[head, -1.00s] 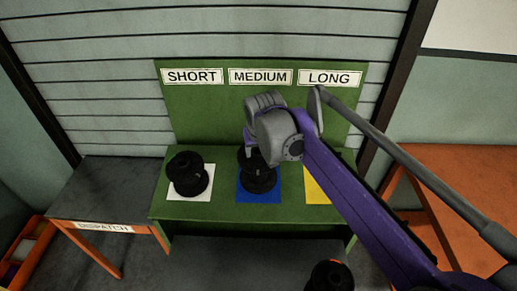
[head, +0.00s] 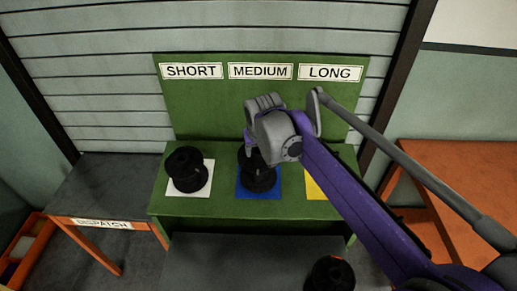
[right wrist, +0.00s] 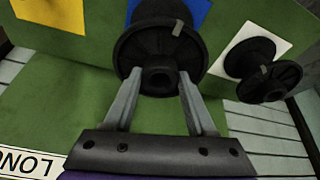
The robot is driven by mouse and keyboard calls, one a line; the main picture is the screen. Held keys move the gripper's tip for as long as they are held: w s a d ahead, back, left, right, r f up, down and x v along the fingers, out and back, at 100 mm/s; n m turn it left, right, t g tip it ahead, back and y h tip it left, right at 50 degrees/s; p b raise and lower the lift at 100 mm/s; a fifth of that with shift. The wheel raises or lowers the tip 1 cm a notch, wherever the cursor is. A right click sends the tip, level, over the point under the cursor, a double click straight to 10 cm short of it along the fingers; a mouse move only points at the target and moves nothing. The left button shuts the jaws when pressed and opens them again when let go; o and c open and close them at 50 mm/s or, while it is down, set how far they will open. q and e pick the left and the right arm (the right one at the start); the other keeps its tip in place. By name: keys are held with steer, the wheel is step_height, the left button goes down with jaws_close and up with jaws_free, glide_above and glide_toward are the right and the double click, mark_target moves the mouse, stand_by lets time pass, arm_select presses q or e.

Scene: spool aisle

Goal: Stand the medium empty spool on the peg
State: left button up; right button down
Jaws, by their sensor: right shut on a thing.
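A black spool (head: 260,178) stands on the blue mat (head: 243,195) below the MEDIUM sign (head: 261,71). My right gripper (head: 249,150) reaches it from above, with its fingertips partly hidden in the head view. In the right wrist view, the two grey fingers (right wrist: 157,82) are on either side of the hub end of the spool (right wrist: 150,48), shut on it. The spool's flange lies just beyond the fingertips. Whether a peg is under or inside the spool is hidden. My left gripper is not in view.
Another black spool (head: 187,170) stands on the white mat (head: 178,191) under SHORT. My right arm covers much of the yellow mat (head: 313,190). A DISPATCH table (head: 75,200) is at left, an orange table (head: 450,165) at right. A dark round object (head: 330,272) shows at the bottom.

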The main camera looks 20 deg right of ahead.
steer(key=shift+w+f+b, duration=0.1)
steer(key=shift+f+b, duration=0.2)
steer(key=shift+f, duration=0.25)
steer(key=shift+c, duration=0.7)
jaws_free()
steer(key=v, duration=1.1)
steer(key=shift+p, duration=0.45)
steer(key=shift+f, duration=0.1)
